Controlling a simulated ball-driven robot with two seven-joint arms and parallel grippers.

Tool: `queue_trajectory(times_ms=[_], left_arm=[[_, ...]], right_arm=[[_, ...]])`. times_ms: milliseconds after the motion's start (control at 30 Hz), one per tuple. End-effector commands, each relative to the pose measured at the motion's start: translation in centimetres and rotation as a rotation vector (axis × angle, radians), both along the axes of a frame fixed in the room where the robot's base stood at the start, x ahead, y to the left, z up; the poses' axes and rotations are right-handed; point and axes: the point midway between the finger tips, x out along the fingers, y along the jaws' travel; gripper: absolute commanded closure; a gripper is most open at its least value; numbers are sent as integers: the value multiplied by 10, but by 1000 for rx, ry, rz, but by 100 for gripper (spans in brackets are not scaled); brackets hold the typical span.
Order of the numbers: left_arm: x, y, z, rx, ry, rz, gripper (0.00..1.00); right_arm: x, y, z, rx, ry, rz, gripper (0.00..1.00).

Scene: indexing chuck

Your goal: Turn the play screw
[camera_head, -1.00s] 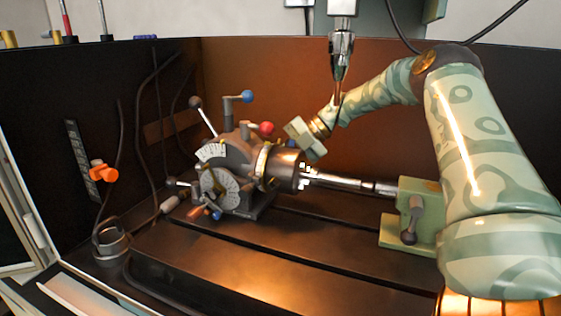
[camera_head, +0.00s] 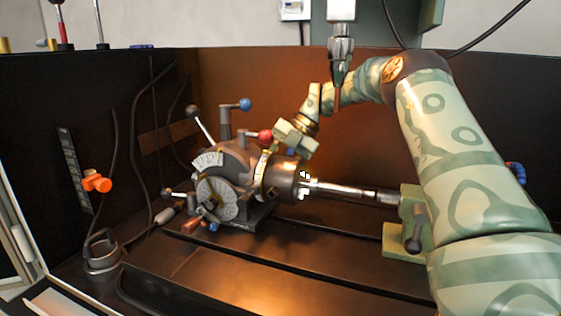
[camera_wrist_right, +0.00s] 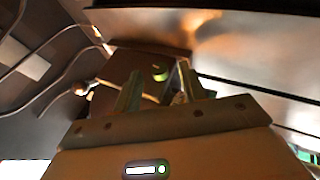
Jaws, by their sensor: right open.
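The indexing chuck (camera_head: 232,172) stands on the dark machine table, with graduated dials and several levers. Its round nose (camera_head: 287,178) faces right. I cannot make out the play screw for certain. My right gripper (camera_head: 290,146) is just above and behind the nose, right of the red knob (camera_head: 265,136); its fingertips are hard to see there. In the right wrist view its two fingers (camera_wrist_right: 160,88) are apart, in front of a dark block with a small green-lit round spot (camera_wrist_right: 160,73) between them. Contact cannot be told. My left gripper is out of view.
A bright shaft (camera_head: 345,191) runs from the chuck to the green tailstock (camera_head: 408,225). A drill spindle (camera_head: 340,62) hangs above. Cables and an orange knob (camera_head: 97,183) are at left. The front of the table (camera_head: 240,275) is clear.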

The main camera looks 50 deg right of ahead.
Motion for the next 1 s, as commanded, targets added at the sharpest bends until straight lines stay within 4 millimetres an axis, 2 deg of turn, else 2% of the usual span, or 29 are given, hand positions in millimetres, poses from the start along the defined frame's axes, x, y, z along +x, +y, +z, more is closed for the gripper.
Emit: queue_trajectory(times_ms=[133, 267, 400, 500, 700, 1000], left_arm=[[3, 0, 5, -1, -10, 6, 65], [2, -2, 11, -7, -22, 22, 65], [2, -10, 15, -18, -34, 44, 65], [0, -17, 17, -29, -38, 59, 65], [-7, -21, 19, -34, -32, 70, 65], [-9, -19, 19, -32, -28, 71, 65]], right_arm=[[-6, -9, 18, 0, -4, -2, 58], [-16, -25, 44, -2, -7, -4, 58], [-27, -42, 71, -4, -5, -3, 58], [-33, -50, 83, -2, -3, -3, 58], [-38, -58, 95, -1, 0, -2, 58], [-38, -59, 95, -1, 0, -1, 58]])
